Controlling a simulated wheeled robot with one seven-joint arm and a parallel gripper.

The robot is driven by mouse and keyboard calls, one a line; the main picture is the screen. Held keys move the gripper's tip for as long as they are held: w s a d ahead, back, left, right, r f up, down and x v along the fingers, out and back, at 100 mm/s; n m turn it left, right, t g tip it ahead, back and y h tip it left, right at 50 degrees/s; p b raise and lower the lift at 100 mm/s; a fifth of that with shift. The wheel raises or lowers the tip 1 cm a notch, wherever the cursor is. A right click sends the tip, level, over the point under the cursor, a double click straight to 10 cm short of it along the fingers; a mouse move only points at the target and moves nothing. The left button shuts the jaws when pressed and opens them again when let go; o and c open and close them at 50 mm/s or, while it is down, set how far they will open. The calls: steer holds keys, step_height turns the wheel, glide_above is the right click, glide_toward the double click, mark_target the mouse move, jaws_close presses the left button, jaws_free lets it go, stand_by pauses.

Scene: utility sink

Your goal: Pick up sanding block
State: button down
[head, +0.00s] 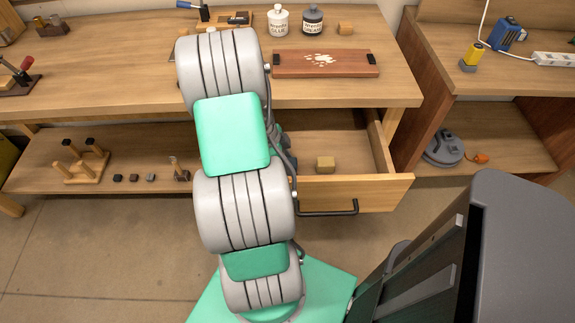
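I cannot tell for certain which of the two is the sanding block. My arm rises through the middle of the head view and covers the left part of the drawer. My gripper's fingers do not show; they are hidden behind the arm links.
On the workbench (110,75) are a reddish board (325,64), a glue bottle (278,20) and a dark bottle (312,18). A lower shelf holds a wooden peg stand (82,165) and small dark blocks. A side bench (500,70) with tools stands at right.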

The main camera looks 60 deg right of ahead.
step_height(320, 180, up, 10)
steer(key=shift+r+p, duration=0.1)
steer(key=shift+p, duration=0.2)
